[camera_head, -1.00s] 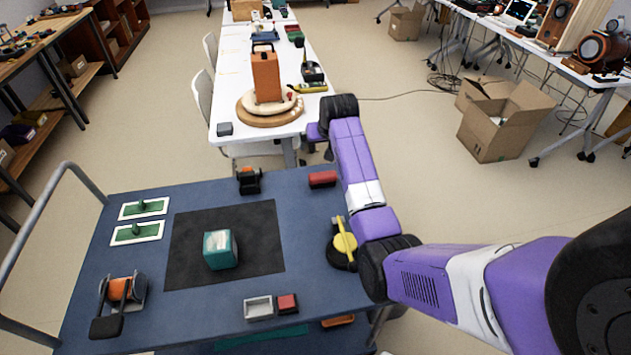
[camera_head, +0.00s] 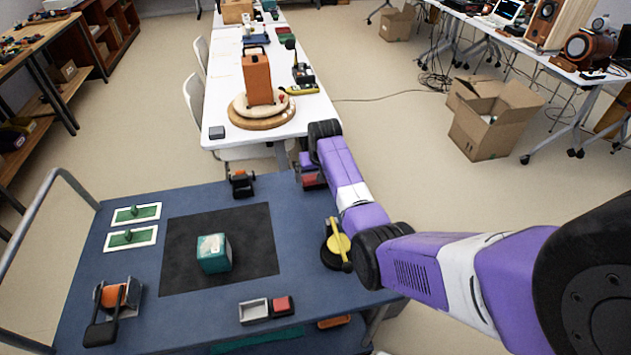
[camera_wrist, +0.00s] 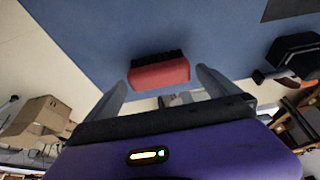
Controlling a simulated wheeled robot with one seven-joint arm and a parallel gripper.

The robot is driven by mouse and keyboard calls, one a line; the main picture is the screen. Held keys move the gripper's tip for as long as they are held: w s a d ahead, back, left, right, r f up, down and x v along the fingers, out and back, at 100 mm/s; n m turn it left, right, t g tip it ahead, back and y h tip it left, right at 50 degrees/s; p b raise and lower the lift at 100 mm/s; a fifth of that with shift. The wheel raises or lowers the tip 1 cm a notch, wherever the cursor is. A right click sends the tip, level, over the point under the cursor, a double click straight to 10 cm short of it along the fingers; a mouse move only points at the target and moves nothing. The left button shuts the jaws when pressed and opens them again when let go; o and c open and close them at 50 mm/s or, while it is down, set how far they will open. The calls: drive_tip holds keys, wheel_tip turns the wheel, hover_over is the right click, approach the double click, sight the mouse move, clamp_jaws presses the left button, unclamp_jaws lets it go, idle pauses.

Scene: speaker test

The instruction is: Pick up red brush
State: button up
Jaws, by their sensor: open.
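The red brush (camera_wrist: 160,73) has a red body and dark bristles. In the wrist view it lies on the blue cart top, between and just beyond my gripper's two open fingers (camera_wrist: 161,79). I cannot tell whether either finger touches it. In the head view the brush (camera_head: 313,182) is at the far right edge of the cart, and my gripper (camera_head: 309,164) covers part of it from above and behind.
The blue cart top (camera_head: 185,190) carries a dark mat (camera_head: 180,262) with a teal block (camera_head: 214,254). A yellow-and-black tool (camera_head: 338,246) sits near my arm. A dark clamp-like item (camera_head: 241,183) stands left of the brush. A white table (camera_head: 225,100) is behind.

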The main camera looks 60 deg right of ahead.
drive_tip(key=shift+d+f, duration=0.1)
drive_tip(key=shift+f, duration=0.2)
drive_tip(key=shift+c, duration=0.2)
drive_tip(key=c, duration=1.2)
drive_tip(key=shift+o, duration=0.2)
drive_tip(key=shift+r, duration=0.15)
wheel_tip(320, 180, up, 20)
drive_tip(key=shift+b, duration=0.45)
